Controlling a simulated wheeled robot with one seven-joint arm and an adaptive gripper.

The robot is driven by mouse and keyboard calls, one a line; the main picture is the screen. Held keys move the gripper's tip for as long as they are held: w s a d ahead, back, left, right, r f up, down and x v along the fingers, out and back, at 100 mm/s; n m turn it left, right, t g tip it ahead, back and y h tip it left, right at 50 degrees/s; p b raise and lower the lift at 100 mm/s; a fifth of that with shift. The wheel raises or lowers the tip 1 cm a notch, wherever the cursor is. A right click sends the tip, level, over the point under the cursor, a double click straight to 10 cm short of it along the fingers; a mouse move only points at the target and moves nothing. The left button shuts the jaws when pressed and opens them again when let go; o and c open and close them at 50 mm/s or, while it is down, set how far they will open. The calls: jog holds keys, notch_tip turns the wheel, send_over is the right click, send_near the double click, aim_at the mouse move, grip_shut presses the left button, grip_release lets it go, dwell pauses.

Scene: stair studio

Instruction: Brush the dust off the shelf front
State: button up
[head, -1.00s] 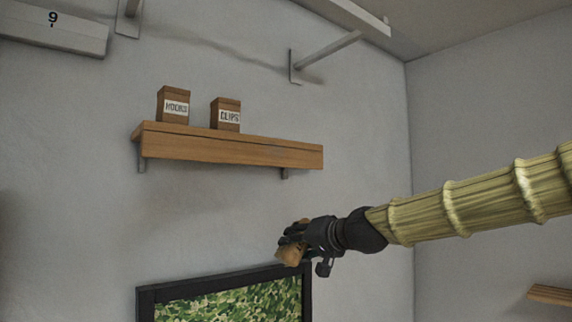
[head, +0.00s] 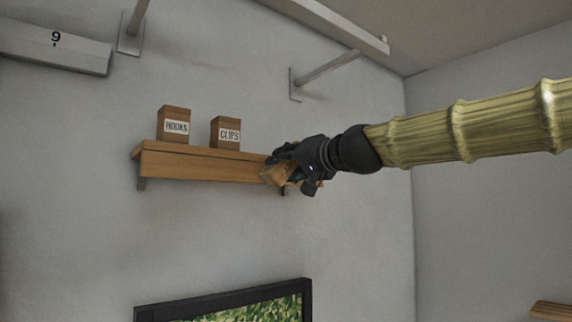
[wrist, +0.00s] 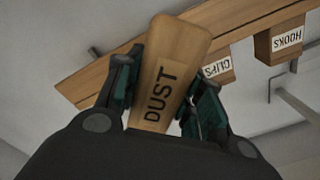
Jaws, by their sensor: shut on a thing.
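The wooden shelf (head: 200,165) is fixed to the wall, and its front faces me. It also crosses the wrist view (wrist: 90,85). My gripper (head: 277,172) is at the right end of the shelf front. It is shut on a wooden brush (wrist: 165,80) marked DUST, whose handle lies between the two fingers in the wrist view. In the head view the brush (head: 272,176) overlaps the shelf front; I cannot tell whether it touches. The bristles are not clearly visible. My gripper hides the right end of the shelf.
A HOOKS box (head: 174,126) and a CLIPS box (head: 226,133) stand on the shelf. A dark-framed picture (head: 225,301) hangs below. A bracket (head: 325,75) is above, and another wooden shelf (head: 551,310) is at lower right.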

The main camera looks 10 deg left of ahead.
aim_at(260, 169)
jog(key=shift+p+x, duration=0.95)
jog(key=shift+x, duration=1.7)
jog(key=shift+p+x, duration=0.3)
jog(key=shift+x, duration=0.6)
jog(key=shift+w+d, duration=1.3)
jog(key=shift+w, duration=0.2)
jog(key=w+d, duration=0.2)
jog(key=w, duration=0.1)
jog(key=shift+s, duration=0.1)
jog(key=shift+s+a+b, duration=0.4)
jog(key=shift+s+a, duration=0.75)
jog(key=shift+s, duration=0.3)
jog(key=shift+s+a+b, duration=0.4)
jog(key=shift+s+a, duration=0.8)
jog(key=shift+s, duration=0.25)
